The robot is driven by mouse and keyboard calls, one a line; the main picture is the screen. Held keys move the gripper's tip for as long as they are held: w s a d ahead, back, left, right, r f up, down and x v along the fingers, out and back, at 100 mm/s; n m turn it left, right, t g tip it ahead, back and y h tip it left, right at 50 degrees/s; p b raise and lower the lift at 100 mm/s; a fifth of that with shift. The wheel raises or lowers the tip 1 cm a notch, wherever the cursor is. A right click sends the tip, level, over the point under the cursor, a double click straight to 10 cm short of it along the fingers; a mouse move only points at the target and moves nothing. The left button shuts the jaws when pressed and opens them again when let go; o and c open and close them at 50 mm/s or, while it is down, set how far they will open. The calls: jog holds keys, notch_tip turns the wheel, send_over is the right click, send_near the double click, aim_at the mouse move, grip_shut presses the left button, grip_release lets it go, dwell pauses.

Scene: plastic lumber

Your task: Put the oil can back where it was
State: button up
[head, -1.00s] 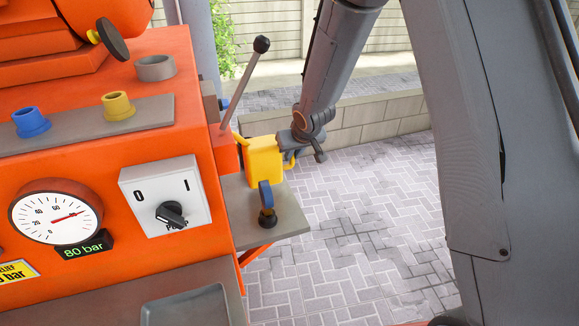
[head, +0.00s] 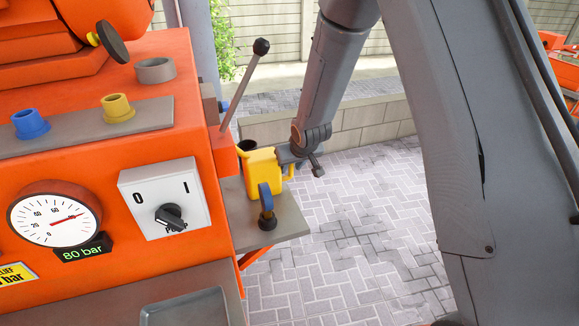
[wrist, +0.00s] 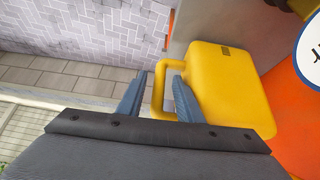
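The yellow oil can (head: 262,176) stands upright at the grey side shelf (head: 288,222) of the orange machine, behind a blue-handled valve (head: 266,200) that hides part of it. It looks to rest on the shelf, though its base is partly hidden. My gripper (head: 287,157) is at the can's handle side, on the right. In the wrist view, the can (wrist: 225,85) is on the right with its handle loop toward my gripper (wrist: 160,76). One blue finger is outside the loop and the other inside it. A small gap shows between the fingers and the handle bar.
A dark round holder (head: 247,146) is just behind the can. A lever with a black knob (head: 244,85) rises beside it. The machine's panel with a rotary switch (head: 170,215) is to the left. Paving (head: 360,220) to the right is clear, with a low wall (head: 360,128) behind.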

jog(key=p+v, duration=0.2)
jog(key=v, duration=1)
jog(key=s+d+r+m+g, duration=0.1)
jog(key=s+d, duration=0.3)
jog(key=s, duration=0.4)
jog(key=s+d+r+m+g+h, duration=0.1)
jog(key=s+d, duration=0.3)
jog(key=s, duration=0.4)
jog(key=s+d+r+m+g, duration=0.1)
jog(key=s+d+g, duration=0.2)
jog(key=s, duration=0.5)
jog(key=shift+d+h, duration=0.4)
jog(key=shift+d, duration=0.35)
jog(key=shift+w, duration=0.1)
jog(key=shift+d, duration=0.1)
